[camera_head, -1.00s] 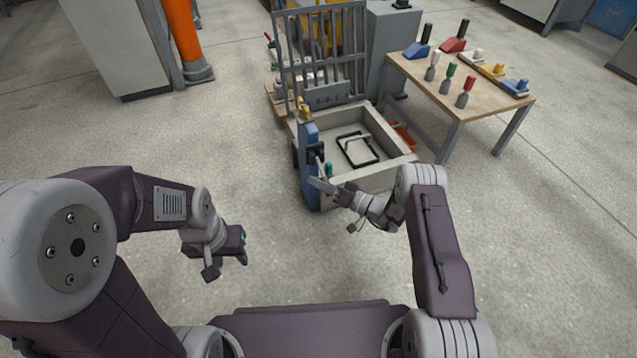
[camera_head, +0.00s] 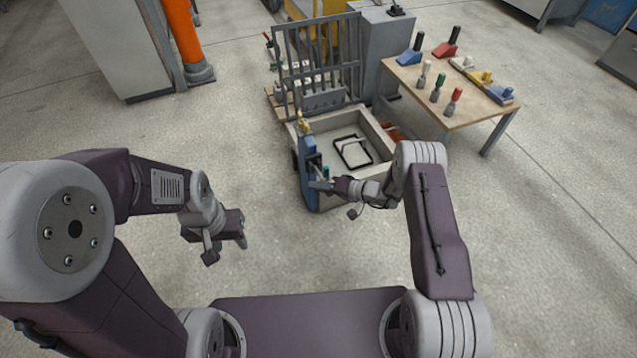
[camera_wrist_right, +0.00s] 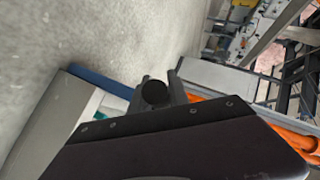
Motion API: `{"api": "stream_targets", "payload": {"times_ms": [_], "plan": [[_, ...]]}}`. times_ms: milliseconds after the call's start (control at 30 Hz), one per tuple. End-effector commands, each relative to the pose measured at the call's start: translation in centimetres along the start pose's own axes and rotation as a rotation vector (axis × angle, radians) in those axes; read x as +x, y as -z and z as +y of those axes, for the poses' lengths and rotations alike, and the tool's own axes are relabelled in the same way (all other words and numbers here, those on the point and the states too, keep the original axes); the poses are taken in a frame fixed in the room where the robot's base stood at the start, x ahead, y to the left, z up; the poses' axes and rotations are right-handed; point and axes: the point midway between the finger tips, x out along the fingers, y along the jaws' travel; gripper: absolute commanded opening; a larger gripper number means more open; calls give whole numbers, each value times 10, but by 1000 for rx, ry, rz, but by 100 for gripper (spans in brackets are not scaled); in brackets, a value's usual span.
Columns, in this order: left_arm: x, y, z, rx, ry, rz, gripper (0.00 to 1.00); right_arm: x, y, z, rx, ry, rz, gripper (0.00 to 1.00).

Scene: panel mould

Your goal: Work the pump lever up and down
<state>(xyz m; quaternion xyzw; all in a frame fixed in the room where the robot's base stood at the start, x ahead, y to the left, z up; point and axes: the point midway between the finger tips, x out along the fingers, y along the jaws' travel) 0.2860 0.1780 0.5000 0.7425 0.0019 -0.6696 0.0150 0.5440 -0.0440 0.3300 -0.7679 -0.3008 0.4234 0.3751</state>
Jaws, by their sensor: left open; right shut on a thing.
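The pump is a narrow blue upright body (camera_head: 308,172) at the near left corner of a light grey tray-like mould (camera_head: 352,126). My right gripper (camera_head: 324,185) is at the near side of the pump and shut on the pump lever, which it mostly hides in the head view. In the right wrist view a dark round end, seemingly the lever's grip (camera_wrist_right: 155,94), shows at the fingers (camera_wrist_right: 160,98). My left gripper (camera_head: 232,234) is open and empty above the floor, apart from the pump.
A black rectangular frame (camera_head: 352,152) lies in the mould. A grey barred rack (camera_head: 318,70) stands behind it. A wooden table (camera_head: 450,92) with coloured-handled tools stands at the right. An orange column (camera_head: 182,40) stands at the back left. The floor around my left gripper is clear.

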Motion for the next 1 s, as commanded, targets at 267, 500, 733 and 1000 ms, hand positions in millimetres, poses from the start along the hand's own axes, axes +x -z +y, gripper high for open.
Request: {"api": "stream_targets", "payload": {"times_ms": [267, 500, 733, 1000], "plan": [[-9, 1, 0, 0, 0, 0, 43, -2, 1, -4, 35, -34, -34, 0], [-9, 1, 0, 0, 0, 0, 43, -2, 0, -3, 39, -38, -37, 0], [-9, 1, 0, 0, 0, 0, 43, -2, 1, -3, 39, -37, -36, 41], [-9, 1, 0, 0, 0, 0, 43, -2, 1, -4, 38, -36, -35, 43]]}}
